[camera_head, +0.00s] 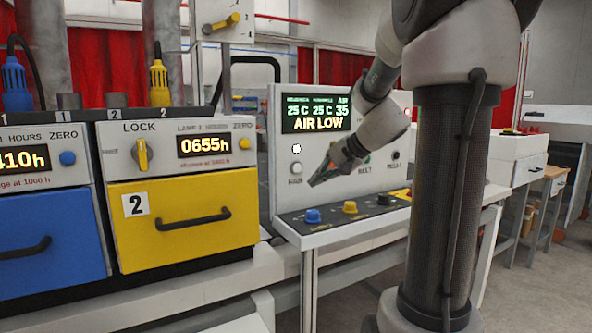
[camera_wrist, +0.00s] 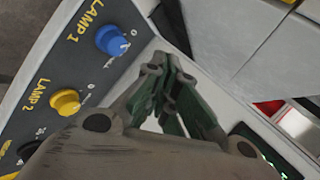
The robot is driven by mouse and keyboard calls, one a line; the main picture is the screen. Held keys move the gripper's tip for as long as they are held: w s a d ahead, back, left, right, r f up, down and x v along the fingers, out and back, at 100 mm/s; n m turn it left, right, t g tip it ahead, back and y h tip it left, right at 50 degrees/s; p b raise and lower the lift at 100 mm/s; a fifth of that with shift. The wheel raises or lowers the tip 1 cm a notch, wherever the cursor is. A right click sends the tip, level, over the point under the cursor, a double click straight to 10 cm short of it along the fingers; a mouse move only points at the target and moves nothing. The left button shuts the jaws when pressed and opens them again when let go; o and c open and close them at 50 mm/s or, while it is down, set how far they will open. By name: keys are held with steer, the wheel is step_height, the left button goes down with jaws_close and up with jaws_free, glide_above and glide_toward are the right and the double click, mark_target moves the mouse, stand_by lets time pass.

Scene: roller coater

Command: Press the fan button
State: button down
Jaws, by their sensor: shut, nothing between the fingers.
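The upright white control panel (camera_head: 280,120) stands in the middle of the head view. On its left side a pale round button (camera_head: 296,168) sits below a bright white round mark (camera_head: 296,148); the small label under it is too blurred to read, so I cannot confirm it is the fan button. My gripper (camera_head: 313,182) is shut and empty, in front of the panel just right of that pale button; I cannot tell whether it touches the panel. My gripper also shows in the wrist view (camera_wrist: 162,75), its fingers together; no fan button is identifiable there.
A lit display (camera_head: 316,113) reads AIR LOW. Below, a dark sloped ledge carries a blue knob (camera_head: 312,215), a yellow knob (camera_head: 350,207) and a black knob (camera_head: 384,199). A yellow drawer (camera_head: 190,230) and a blue drawer (camera_head: 50,240) stand left.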

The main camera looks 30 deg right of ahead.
mark_target(297, 168)
steer(key=w, duration=0.8)
steer(key=shift+w+a, duration=0.15)
steer(key=shift+w, duration=0.2)
steer(key=shift+w, duration=0.1)
stand_by(1.2)
steer(key=shift+w, duration=0.35)
steer(key=shift+w, duration=0.4)
stand_by(0.6)
stand_by(0.4)
steer(key=shift+s, duration=0.85)
